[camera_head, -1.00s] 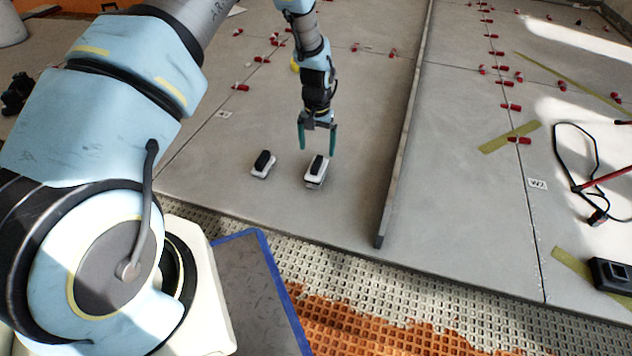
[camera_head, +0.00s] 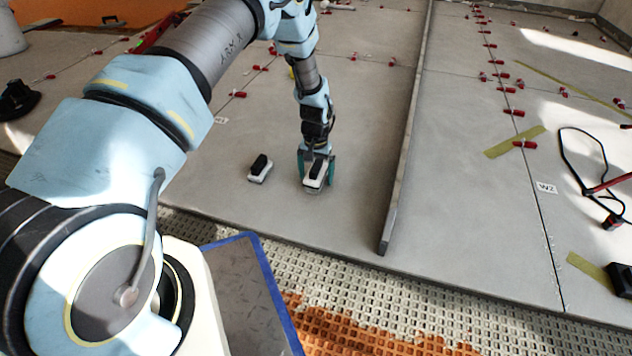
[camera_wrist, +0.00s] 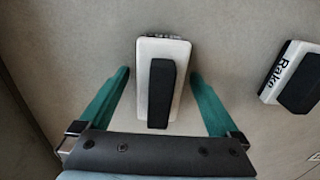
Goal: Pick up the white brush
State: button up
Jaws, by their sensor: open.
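A white block-shaped brush (camera_head: 312,188) with a black handle on top lies on the grey tile floor. In the wrist view the brush (camera_wrist: 152,48) lies between my two green fingers, with a strip that looks like bristles at its top edge. My gripper (camera_head: 316,178) is open and lowered around the brush. In the wrist view my gripper (camera_wrist: 160,75) has a visible gap on each side of the brush, so the fingers do not touch it. My gripper partly hides the brush in the head view.
A similar white block with a black top (camera_head: 259,177) lies left of the brush; in the wrist view this second block (camera_wrist: 290,75) reads "Rake". A long grey straightedge (camera_head: 402,150) stands to the right. Red levelling pieces dot the tile joints.

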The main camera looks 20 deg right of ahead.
jog(key=shift+r, duration=0.1)
grip_shut()
dwell(0.8)
